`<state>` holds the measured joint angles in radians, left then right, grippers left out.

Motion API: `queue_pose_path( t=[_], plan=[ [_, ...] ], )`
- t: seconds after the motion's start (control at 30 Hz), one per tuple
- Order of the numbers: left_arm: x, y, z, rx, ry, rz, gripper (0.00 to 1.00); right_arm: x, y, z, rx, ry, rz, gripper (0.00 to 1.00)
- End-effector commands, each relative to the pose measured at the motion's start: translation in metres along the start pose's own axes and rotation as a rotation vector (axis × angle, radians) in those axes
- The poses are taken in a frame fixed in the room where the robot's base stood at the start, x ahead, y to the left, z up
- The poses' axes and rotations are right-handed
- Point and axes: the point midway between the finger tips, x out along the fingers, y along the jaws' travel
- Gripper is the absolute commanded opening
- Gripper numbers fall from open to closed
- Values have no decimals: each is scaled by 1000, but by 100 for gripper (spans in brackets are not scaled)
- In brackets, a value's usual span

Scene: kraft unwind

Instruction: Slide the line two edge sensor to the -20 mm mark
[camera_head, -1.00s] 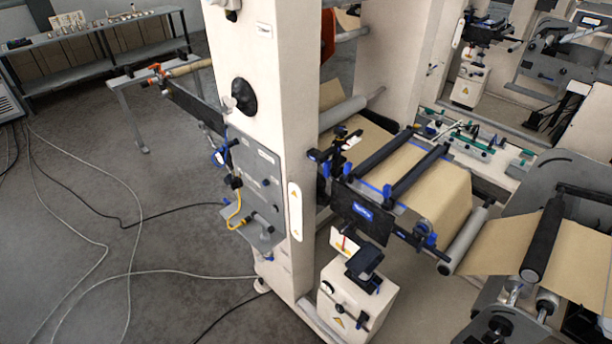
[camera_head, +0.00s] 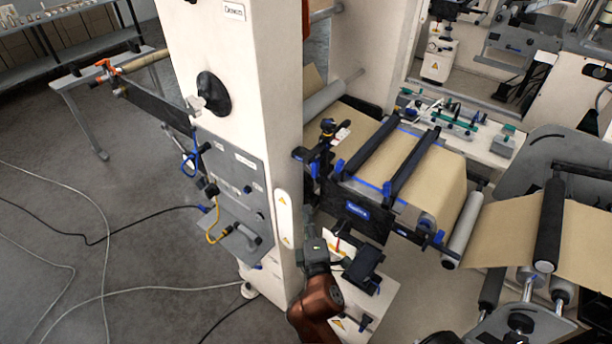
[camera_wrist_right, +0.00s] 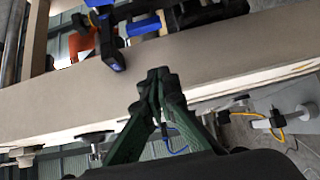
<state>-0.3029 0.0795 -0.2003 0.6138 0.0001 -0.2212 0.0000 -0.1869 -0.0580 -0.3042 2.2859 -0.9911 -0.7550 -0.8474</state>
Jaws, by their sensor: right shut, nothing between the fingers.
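Line two's edge sensor assembly (camera_head: 327,135), black and blue with an orange knob, sits on the rail beside the kraft web (camera_head: 440,170). I cannot read its scale or mark. Blue and black parts, probably of this assembly (camera_wrist_right: 108,40), show at the top of the right wrist view. My right gripper (camera_head: 312,228) is in front of the pale machine column, below the sensor in the picture. In the right wrist view its dark green fingers (camera_wrist_right: 158,76) meet at the tips, empty, over a beige beam, apart from the blue parts.
The pale column (camera_head: 235,100) stands left of the sensor. Cables lie on the open floor at left.

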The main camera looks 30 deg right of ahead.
Motion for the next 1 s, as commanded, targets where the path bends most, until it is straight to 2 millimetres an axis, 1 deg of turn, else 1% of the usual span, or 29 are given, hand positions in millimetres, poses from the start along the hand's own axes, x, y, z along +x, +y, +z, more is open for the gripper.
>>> queue_pose_path(
  t=[0.03,0.1,0.17,0.23,0.37,0.5,0.67,0.7,0.8,1.0],
  plan=[
    [1,-1,-6,1,8,-1,40,-2,8,4,-4,-9,14,0],
    [0,-1,-14,2,19,-1,40,0,14,6,-8,-15,23,0],
    [0,-1,-18,3,25,-1,40,5,14,7,-9,-17,24,0],
    [-2,-2,-18,3,26,-1,40,15,16,7,-8,-16,25,0],
    [-3,-1,-12,1,17,-1,40,40,16,7,-9,-16,26,0],
    [-4,-1,-5,0,8,-1,40,70,16,7,-8,-15,24,0],
    [-4,-1,-4,0,7,-1,40,100,16,8,-7,-15,23,0],
    [-5,-1,-4,0,7,-1,40,104,16,15,-8,-15,23,0],
    [-6,-2,-6,0,9,-2,40,113,16,24,-7,-13,22,0],
    [-7,-2,-7,1,10,-2,40,123,16,34,-6,-13,21,0]
  ],
)
